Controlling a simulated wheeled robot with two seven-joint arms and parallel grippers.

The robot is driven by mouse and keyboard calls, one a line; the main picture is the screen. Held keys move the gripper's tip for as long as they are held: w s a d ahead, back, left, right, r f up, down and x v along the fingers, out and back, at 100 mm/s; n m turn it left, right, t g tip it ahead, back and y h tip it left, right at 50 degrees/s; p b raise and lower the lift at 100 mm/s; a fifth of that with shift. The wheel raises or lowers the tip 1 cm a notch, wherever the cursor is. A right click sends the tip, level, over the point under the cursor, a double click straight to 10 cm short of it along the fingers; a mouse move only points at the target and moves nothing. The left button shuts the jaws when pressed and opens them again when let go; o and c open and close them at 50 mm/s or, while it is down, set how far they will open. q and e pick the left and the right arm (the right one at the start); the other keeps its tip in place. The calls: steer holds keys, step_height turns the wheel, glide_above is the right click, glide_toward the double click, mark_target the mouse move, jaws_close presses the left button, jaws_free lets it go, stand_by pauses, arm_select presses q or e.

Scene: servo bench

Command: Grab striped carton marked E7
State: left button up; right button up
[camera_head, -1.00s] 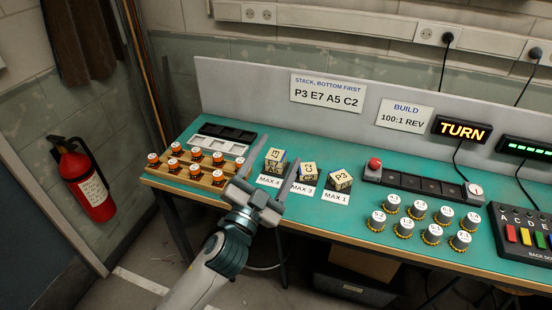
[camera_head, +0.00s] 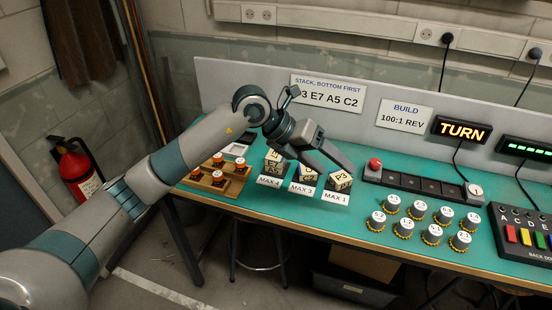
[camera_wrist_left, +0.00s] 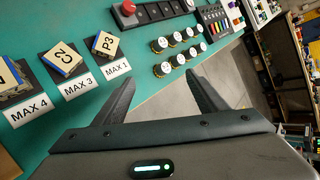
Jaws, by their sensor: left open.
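The carton marked E7 (camera_head: 272,161) stands at the MAX 4 card, apparently stacked with A5; my arm partly covers its top. In the left wrist view the MAX 4 stack (camera_wrist_left: 12,86) is cut off by the left edge. Carton C2 (camera_head: 303,173) sits at MAX 3, and carton P3 (camera_head: 342,178) at MAX 1; both show in the left wrist view, C2 (camera_wrist_left: 63,56) and P3 (camera_wrist_left: 105,46). My left gripper (camera_head: 335,170) is open and empty, right of the E7 stack and over the C2 and P3 area. My right gripper is not in view.
A wooden rack (camera_head: 219,180) with orange-topped parts lies left of the stack. A panel with a red button (camera_head: 375,163) and several white-capped pieces (camera_head: 432,234) lie to the right. The upright back panel (camera_head: 235,82) borders the green bench.

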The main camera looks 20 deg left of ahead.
arm_select(q)
steer(key=w+a+r+n+y, duration=0.1)
steer(key=w+a+y, duration=0.2)
steer(key=a, duration=0.6)
steer(key=w+a+r+n+t+y, duration=0.1)
steer(key=w+a+y, duration=0.3)
steer(key=a, duration=0.5)
steer(key=shift+a+r+n+t+y, duration=0.3)
steer(key=shift+r+n+y, duration=0.25)
steer(key=shift+y, duration=0.35)
steer(key=p, duration=0.5)
glide_above(273, 159)
steer(key=s, duration=0.2)
step_height(273, 159, down, 11)
steer(key=shift+w+a+f, duration=0.15)
steer(key=shift+w+a, duration=0.05)
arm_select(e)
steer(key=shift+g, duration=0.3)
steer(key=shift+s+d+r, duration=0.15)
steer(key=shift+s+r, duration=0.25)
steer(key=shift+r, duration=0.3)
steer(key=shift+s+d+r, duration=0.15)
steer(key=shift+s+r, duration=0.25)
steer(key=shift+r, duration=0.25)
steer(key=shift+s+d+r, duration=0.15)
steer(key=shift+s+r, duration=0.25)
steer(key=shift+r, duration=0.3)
